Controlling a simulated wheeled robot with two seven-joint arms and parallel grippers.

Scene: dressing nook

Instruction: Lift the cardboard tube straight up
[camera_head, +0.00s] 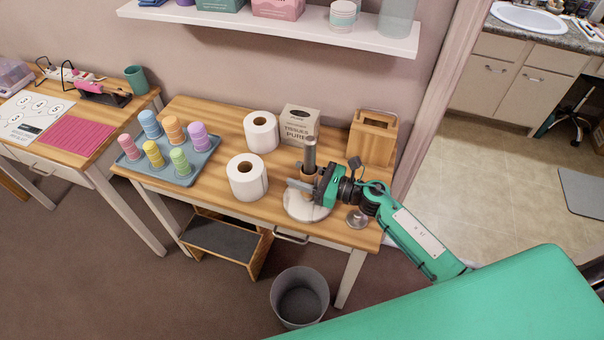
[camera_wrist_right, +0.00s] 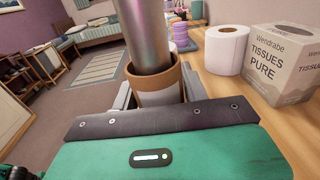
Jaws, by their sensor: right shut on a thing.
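The brown cardboard tube (camera_wrist_right: 160,92) sits around an upright metal post (camera_head: 309,152), with the post coming out of its open top. The post also shows in the wrist view (camera_wrist_right: 146,36). The post stands on a round pale base (camera_head: 303,208) near the table's front right. My right gripper (camera_head: 307,186) is shut on the tube from the right side, a finger on each side of it. The tube's lower end is partly hidden, so I cannot tell whether it touches the base. My left gripper is not in view.
Two white paper rolls (camera_head: 247,177) (camera_head: 261,132) stand left of the post. A tissue box (camera_head: 299,124) and a wooden box (camera_head: 371,137) stand behind. A small metal disc (camera_head: 357,218) lies to the right. A shelf (camera_head: 270,28) hangs above the table's back.

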